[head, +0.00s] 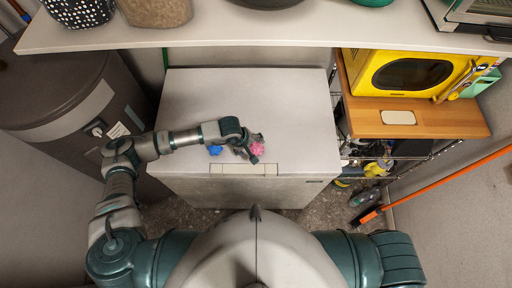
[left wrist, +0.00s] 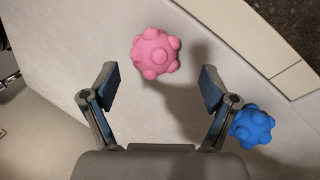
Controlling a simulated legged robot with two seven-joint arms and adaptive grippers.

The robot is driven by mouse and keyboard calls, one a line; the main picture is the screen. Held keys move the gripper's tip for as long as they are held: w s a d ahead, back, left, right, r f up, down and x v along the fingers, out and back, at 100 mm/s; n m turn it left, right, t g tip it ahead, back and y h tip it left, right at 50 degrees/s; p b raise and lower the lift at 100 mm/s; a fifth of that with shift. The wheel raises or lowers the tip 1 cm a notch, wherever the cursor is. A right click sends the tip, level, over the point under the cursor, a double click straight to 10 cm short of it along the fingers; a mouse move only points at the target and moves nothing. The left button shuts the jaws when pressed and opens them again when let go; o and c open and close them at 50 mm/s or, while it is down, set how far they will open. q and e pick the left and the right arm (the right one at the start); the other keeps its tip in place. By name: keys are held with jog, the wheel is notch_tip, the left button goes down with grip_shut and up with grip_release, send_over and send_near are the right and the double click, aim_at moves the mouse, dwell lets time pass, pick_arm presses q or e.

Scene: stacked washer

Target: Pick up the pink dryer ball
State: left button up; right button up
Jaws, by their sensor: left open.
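The pink dryer ball (head: 257,146) is a small knobbly ball on the white top of the chest-like appliance (head: 290,100). A blue knobbly ball (head: 215,150) lies to its left in the head view. My left gripper (head: 248,151) is over the top, right beside the pink ball. In the left wrist view the gripper (left wrist: 157,90) is open and empty. There the pink ball (left wrist: 156,53) sits ahead of the fingertips, roughly centred between them, and the blue ball (left wrist: 252,126) is outside the right finger. My right gripper is not in view.
A shelf (head: 270,30) with containers runs across the back above the appliance. A yellow microwave (head: 405,75) stands on a wooden board (head: 455,118) at right. A dark grey cylinder (head: 75,100) stands at left. The appliance top behind the balls is clear.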

aim_at(254, 147)
pick_arm(q)
jog(key=x, duration=0.2)
jog(key=p+x, duration=0.1)
jog(key=x, duration=0.1)
jog(key=shift+w+d, duration=0.15)
jog(key=shift+d, duration=0.15)
jog(key=c, duration=1.2)
jog(key=shift+r, duration=0.1)
